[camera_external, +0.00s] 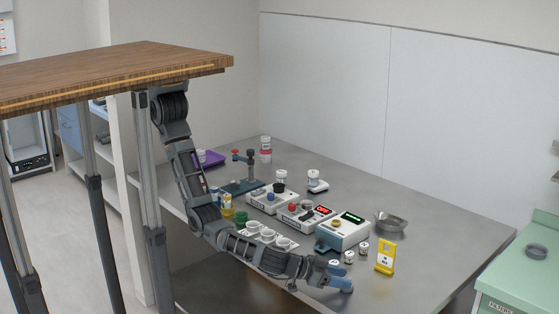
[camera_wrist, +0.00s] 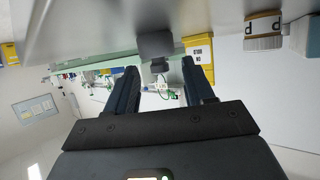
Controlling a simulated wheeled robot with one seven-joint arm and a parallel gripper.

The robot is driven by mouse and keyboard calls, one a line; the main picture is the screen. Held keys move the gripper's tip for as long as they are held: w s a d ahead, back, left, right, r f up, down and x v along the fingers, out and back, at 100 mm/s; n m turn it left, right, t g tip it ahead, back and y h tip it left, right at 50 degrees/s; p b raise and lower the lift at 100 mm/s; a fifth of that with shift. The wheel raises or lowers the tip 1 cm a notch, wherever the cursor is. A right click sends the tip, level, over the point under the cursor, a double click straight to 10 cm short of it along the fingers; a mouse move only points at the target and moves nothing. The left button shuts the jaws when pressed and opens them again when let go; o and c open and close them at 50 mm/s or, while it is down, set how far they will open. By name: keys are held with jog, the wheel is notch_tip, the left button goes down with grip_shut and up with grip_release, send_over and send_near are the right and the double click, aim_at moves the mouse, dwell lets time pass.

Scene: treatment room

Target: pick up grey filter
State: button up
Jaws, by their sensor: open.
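In the wrist view a dark grey object with a wide body and a narrower neck (camera_wrist: 156,46), which looks like the grey filter, stands on the metal table, seen upside down. It is just beyond and between my fingertips. My gripper (camera_wrist: 160,68) is open, with one finger on each side of the view and no visible contact with it.
White boxes with displays (camera_external: 343,233) and a metal bowl (camera_external: 390,223) are farther back. A green cabinet (camera_external: 510,284) carries a grey round thing (camera_external: 537,252). The table's right part is clear.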

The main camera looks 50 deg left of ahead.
jog(key=shift+w+d+f, duration=0.1)
jog(key=shift+w+f, duration=0.05)
jog(key=shift+w, duration=0.05)
jog(key=shift+c, duration=0.5)
grip_shut()
